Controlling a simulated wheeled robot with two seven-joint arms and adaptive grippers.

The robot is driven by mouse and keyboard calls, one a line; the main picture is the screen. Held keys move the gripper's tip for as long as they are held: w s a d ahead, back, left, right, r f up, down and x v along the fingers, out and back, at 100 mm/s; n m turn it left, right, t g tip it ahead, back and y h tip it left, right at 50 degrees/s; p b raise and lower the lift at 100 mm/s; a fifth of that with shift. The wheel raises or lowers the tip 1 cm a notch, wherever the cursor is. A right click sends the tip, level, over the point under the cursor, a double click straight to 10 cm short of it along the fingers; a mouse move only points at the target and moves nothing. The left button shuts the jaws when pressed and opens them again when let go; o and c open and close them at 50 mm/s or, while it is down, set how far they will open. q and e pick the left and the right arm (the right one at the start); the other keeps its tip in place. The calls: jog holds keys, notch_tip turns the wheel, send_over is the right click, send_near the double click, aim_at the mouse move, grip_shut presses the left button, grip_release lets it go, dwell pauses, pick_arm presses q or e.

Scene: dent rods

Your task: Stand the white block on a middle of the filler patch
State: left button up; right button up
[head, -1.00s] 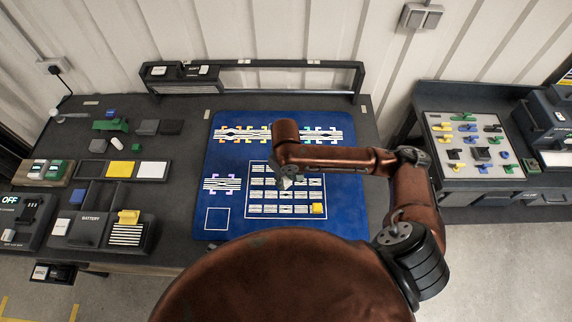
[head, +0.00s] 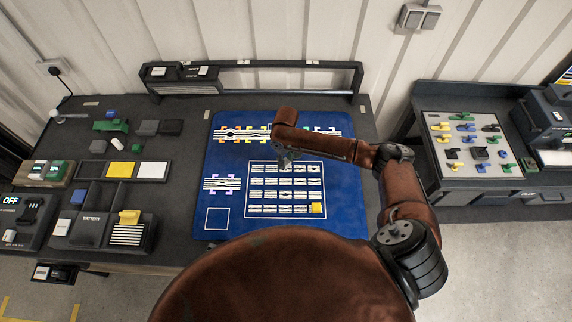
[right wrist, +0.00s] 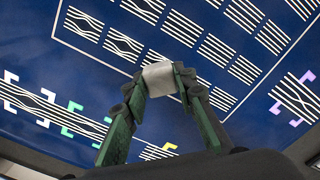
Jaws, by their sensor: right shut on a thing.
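My right gripper (head: 285,162) is above the blue mat (head: 345,205), near the top edge of its white-framed grid. In the right wrist view the right gripper (right wrist: 155,92) is shut on a white block (right wrist: 159,76), held between its green fingertips. The block covers part of the printed grid behind it; I cannot tell its exact height. Striped and wavy patches with coloured corner brackets are printed on the mat, one at the left (head: 222,184) and others along the top (head: 240,133). I cannot tell which is the filler patch. My left gripper is not in view.
A yellow block (head: 317,208) sits at the grid's lower right. A dark tray with yellow (head: 120,169) and white (head: 153,170) squares lies left of the mat. A raised rail (head: 290,64) runs along the back. A second table (head: 440,185) stands at the right.

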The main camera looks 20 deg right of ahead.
aim_at(286, 162)
jog(key=shift+f, duration=1.5)
jog(key=o, duration=1)
jog(key=shift+f, duration=0.15)
jog(key=shift+o, duration=0.2)
notch_tip(286, 162, up, 12)
jog(key=shift+r, duration=0.2)
